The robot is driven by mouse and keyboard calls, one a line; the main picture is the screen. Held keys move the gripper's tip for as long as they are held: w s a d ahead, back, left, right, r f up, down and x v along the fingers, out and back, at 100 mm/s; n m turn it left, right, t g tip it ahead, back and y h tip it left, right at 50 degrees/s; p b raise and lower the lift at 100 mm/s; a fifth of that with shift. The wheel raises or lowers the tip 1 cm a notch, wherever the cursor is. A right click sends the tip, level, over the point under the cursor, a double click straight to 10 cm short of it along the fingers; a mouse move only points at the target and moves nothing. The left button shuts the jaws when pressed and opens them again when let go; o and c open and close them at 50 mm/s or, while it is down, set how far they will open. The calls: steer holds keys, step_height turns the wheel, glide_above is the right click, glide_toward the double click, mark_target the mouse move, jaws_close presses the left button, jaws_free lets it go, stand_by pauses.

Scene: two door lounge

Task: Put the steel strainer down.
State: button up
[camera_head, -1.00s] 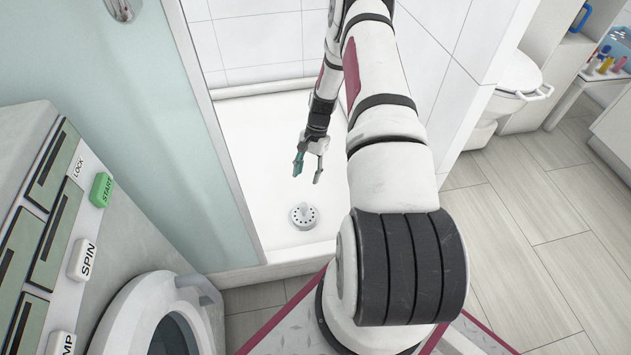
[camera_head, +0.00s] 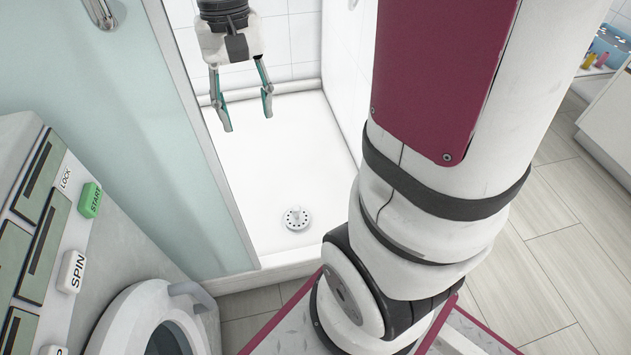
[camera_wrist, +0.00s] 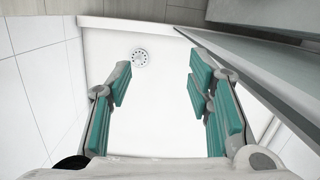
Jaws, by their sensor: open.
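The steel strainer (camera_head: 296,218) sits on the white shower tray (camera_head: 285,160), near the tray's front edge. It is a small round disc with holes around its rim and a raised knob in the middle. It also shows in the wrist view (camera_wrist: 140,58), near the tray's far edge in that picture. My gripper (camera_head: 248,122) is open and empty, raised over the tray and apart from the strainer. In the wrist view, its teal-padded fingers (camera_wrist: 158,92) are spread, with the strainer beyond them.
A frosted glass panel (camera_head: 165,110) borders the tray on the left. A washing machine (camera_head: 60,230) with labelled buttons stands at the lower left. White tiled walls close the back and right of the shower. Light plank floor (camera_head: 550,250) is clear at the right.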

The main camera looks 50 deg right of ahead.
steer(key=s+a+r+n, duration=0.1)
steer(key=s+a, duration=0.1)
steer(key=s, duration=0.5)
steer(key=s+a+r+n, duration=0.1)
steer(key=s+a+n, duration=0.1)
steer(key=s, duration=0.5)
steer(key=s+a+r+n+t, duration=0.1)
steer(key=s+a+n, duration=0.1)
steer(key=s, duration=0.5)
steer(key=shift+a+r+h, duration=0.25)
steer(key=shift+a+h, duration=0.05)
steer(key=shift+h, duration=0.1)
step_height(320, 180, up, 37)
steer(key=t+p, duration=0.4)
steer(key=p, duration=3)
steer(key=shift+d+f+n+p, duration=0.15)
steer(key=shift+n+p, duration=0.15)
steer(key=shift+p, duration=0.1)
steer(key=shift+c, duration=0.2)
